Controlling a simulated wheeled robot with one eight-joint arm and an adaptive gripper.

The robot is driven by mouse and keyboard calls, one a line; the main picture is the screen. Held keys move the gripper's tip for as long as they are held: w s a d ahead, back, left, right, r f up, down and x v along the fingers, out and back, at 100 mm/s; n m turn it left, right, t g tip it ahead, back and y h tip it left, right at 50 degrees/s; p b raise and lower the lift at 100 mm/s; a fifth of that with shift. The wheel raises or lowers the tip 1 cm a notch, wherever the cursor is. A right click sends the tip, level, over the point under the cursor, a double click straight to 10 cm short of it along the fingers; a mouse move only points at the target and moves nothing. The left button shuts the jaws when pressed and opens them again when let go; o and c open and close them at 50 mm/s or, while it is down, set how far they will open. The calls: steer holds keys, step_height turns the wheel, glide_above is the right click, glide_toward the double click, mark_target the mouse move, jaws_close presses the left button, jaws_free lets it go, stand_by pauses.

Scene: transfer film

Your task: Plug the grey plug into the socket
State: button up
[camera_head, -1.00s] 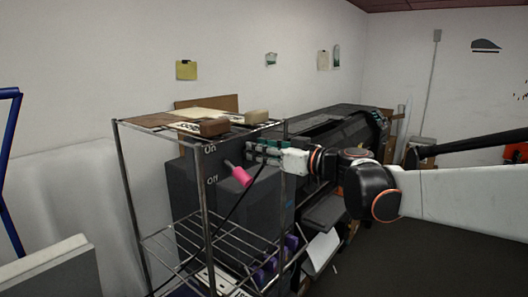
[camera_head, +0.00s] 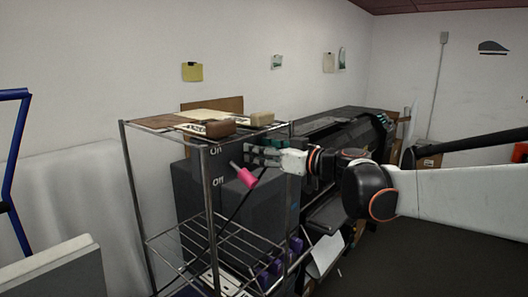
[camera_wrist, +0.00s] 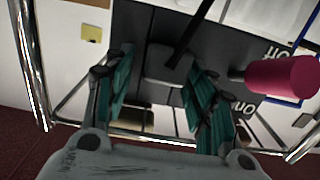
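My gripper (camera_head: 258,156) reaches from the right to the front of the wire rack, beside the dark panel. In the wrist view its two teal-padded fingers (camera_wrist: 160,95) are apart. A grey block that looks like the grey plug (camera_wrist: 167,64) shows between and just beyond the fingertips, with a dark cable (camera_wrist: 196,28) running up from it in that view. A gap shows at its left side; contact on the right is unclear. In the head view the fingers largely hide the plug. I cannot make out the socket in either view.
A pink-handled lever (camera_head: 243,178) with On and Off labels is close left of my gripper; its handle (camera_wrist: 284,76) is at the right in the wrist view. The wire rack (camera_head: 212,230) has thin posts nearby. Brown blocks (camera_head: 221,128) lie on its top.

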steer(key=v, duration=1.2)
steer(key=shift+c, duration=0.3)
steer(key=shift+p, duration=0.5)
steer(key=c, duration=0.9)
steer(key=shift+w+p, duration=0.1)
steer(key=shift+p, duration=0.5)
jaws_close()
steer(key=w+a+f+n+p, duration=0.1)
steer(key=w+a+p, duration=0.2)
steer(key=a+p, duration=0.1)
steer(key=shift+w+a+f, duration=0.25)
steer(key=shift+a+f, duration=0.05)
steer(key=shift+f, duration=0.1)
